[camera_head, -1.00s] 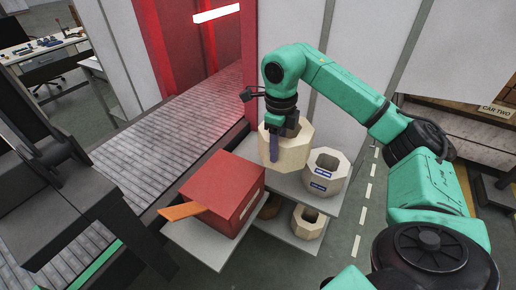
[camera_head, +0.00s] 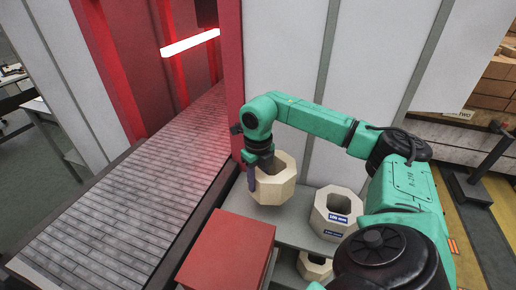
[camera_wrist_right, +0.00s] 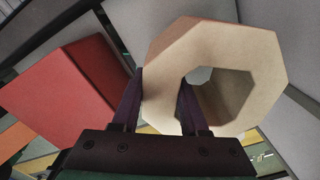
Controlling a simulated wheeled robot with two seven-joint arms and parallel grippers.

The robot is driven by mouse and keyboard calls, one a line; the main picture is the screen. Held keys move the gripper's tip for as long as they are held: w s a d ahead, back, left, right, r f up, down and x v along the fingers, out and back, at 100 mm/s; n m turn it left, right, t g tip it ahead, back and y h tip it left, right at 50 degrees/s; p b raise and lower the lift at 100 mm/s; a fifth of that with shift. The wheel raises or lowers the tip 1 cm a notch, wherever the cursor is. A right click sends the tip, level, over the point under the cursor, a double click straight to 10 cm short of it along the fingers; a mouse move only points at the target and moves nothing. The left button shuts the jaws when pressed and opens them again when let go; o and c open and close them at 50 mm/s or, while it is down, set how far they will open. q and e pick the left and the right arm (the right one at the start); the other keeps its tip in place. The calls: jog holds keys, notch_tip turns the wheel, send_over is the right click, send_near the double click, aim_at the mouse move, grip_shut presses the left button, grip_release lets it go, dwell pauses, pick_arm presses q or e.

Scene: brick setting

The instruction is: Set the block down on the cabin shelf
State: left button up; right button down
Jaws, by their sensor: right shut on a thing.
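A pale octagonal block (camera_head: 288,187) with a hole through it is held by my right gripper (camera_head: 258,177). In the right wrist view, the fingers (camera_wrist_right: 160,103) pinch one wall of this block (camera_wrist_right: 218,45), one finger outside and one in the hole. The block is over the back left part of the grey shelf (camera_head: 296,229), beside the white wall; I cannot tell whether it touches the shelf. A similar block (camera_head: 334,212) with blue-and-white labels stands on the shelf to the right. My left gripper is not in view.
A red box (camera_head: 228,250) stands in front and left of the held block; it also shows in the wrist view (camera_wrist_right: 62,95). Another pale block (camera_head: 314,267) sits on a lower level. A grey slatted walkway (camera_head: 130,200) runs along the left.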

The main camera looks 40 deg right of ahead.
notch_tip(320, 180, down, 8)
jog(key=shift+f+p, duration=0.25)
jog(key=shift+p, duration=0.5)
jog(key=shift+w+f, duration=0.1)
jog(key=shift+f, duration=0.4)
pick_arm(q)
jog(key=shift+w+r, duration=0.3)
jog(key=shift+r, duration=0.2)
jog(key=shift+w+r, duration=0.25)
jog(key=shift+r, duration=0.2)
pick_arm(e)
jog(key=shift+c, duration=2.2)
grip_release()
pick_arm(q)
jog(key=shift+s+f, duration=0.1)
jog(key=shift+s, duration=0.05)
pick_arm(e)
jog(key=shift+a, duration=0.1)
